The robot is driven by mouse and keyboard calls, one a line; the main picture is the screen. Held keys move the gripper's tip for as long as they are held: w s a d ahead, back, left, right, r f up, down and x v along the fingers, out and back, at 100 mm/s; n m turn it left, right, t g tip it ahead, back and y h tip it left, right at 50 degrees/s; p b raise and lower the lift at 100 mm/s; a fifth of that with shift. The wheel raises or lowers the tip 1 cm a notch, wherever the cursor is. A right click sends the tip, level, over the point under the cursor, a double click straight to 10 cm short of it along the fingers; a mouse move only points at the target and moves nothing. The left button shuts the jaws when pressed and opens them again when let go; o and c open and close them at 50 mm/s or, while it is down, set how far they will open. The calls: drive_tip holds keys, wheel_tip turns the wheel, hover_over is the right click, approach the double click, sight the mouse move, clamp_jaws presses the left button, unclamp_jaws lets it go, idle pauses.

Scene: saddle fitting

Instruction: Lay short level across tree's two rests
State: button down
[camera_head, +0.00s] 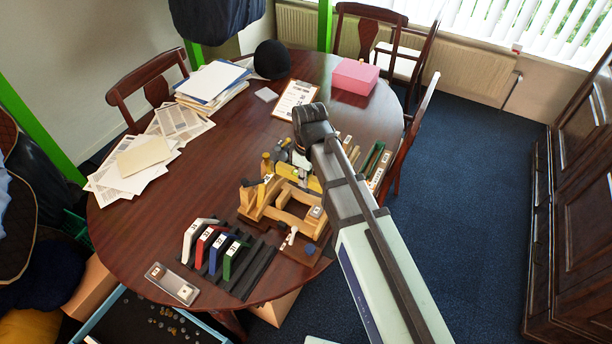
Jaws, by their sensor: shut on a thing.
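The wooden saddle tree (262,209), a light-brown frame, stands near the front right of the table. A yellow bar that looks like the short level (312,183) is just behind the tree, partly covered by my arm. My gripper (300,164) is below the dark wrist joint, at the yellow bar, and is shut on it. The fingertips are small and mostly hidden. I cannot tell whether the bar touches the tree or is held above it. The two rests cannot be made out clearly.
A dark rack (262,262) with white, red, blue and green numbered pieces stands in front of the tree. A grey tray (172,284) lies at the front edge. Papers (135,165), a clipboard (296,99) and a pink box (355,76) lie further back. The table's middle left is clear.

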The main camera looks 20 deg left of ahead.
wheel_tip(320, 180, down, 7)
drive_tip(key=b, duration=0.4)
drive_tip(key=shift+a, duration=0.15)
drive_tip(key=shift+f+b, duration=0.65)
drive_tip(key=shift+f, duration=1.2)
idle(2.5)
idle(1.0)
drive_tip(key=c, duration=0.5)
unclamp_jaws()
drive_tip(key=shift+c, duration=0.2)
drive_tip(key=shift+r, duration=0.15)
drive_tip(key=shift+r+p, duration=1.75)
drive_tip(key=shift+r, duration=0.65)
